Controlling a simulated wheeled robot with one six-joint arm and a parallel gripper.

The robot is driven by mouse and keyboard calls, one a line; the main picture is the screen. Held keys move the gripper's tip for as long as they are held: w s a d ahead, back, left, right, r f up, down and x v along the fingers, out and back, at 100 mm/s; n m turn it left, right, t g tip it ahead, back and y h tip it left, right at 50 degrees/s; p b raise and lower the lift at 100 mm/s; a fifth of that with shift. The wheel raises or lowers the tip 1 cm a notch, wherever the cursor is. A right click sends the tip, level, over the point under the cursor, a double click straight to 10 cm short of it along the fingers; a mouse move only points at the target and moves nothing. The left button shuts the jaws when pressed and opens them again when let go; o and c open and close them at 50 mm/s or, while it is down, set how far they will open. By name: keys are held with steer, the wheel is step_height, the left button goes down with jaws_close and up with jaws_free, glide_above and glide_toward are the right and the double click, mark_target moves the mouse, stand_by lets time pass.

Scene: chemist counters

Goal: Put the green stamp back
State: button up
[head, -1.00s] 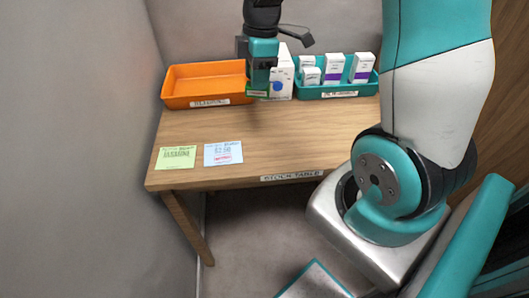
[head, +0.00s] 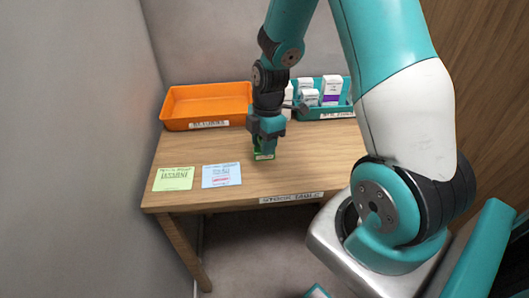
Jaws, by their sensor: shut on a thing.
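My gripper (head: 264,148) is shut on the green stamp (head: 262,155) over the middle of the table, to the right of the blue card. The stamp shows as a small green block with a pale lower edge, mostly hidden by the fingers. It is at or very near the table top; I cannot tell whether it touches.
The stock table (head: 310,165) carries an orange tray (head: 208,103), empty, at back left and a teal tray (head: 325,113) with several white boxes at back right. A green card (head: 173,179) and a blue card (head: 221,175) lie at front left. The table's right middle is clear.

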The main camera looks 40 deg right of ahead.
steer(key=shift+f, duration=1.95)
steer(key=shift+f, duration=0.2)
steer(key=o, duration=0.7)
steer(key=shift+o, duration=0.2)
steer(key=shift+r, duration=0.15)
